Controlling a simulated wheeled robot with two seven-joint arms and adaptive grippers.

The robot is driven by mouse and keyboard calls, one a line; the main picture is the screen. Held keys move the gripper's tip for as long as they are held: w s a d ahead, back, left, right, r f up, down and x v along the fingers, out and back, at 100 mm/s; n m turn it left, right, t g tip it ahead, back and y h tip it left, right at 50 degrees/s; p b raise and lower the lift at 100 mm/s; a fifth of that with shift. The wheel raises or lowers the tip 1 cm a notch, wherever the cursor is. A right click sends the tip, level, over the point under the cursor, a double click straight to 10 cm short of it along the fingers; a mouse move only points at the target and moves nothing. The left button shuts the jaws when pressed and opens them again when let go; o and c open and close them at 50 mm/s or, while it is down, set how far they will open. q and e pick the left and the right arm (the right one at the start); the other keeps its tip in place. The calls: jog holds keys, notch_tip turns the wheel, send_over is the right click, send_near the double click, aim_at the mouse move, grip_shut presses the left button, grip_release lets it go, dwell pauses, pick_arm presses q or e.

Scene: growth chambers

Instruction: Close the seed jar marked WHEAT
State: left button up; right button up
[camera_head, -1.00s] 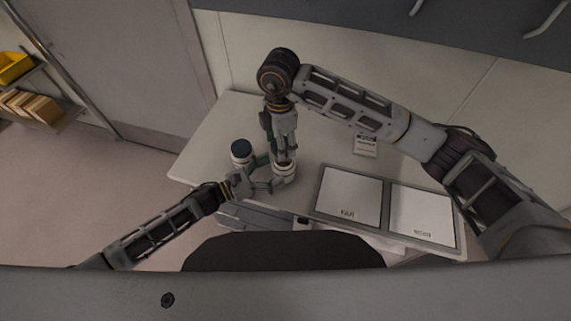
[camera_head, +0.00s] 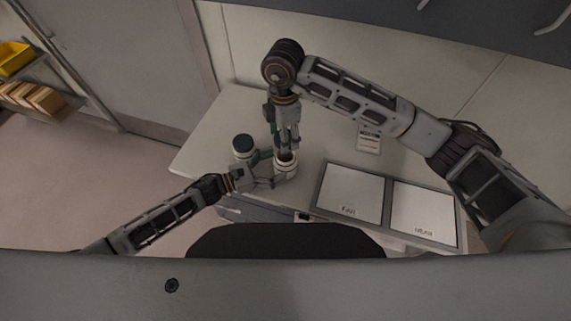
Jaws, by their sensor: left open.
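A white jar (camera_head: 286,170) with a dark top inside a pale rim stands near the front edge of the table. Its label is not readable, and I cannot tell whether the dark top is contents or a lid. My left gripper (camera_head: 268,178) is open, with its fingers at the jar's left side. My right gripper (camera_head: 289,147) points down just above the jar's back rim. Its fingertips are too small to tell open from shut. A second jar (camera_head: 243,154) with a dark blue lid stands to the left, its label also unreadable.
A grey tray (camera_head: 386,203) with two white marked panels lies on the table (camera_head: 215,135) to the right. A small card (camera_head: 369,143) stands behind it. The table's back left is clear. A shelf with a yellow bin (camera_head: 15,60) is at far left.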

pick_arm(q)
jog(key=shift+x, duration=3.4)
jog(key=c, duration=1.3)
pick_arm(e)
jog(key=shift+f, duration=2.5)
jog(key=shift+f, duration=0.2)
jog(key=shift+f, duration=0.7)
jog(key=shift+f, duration=0.5)
pick_arm(q)
grip_shut()
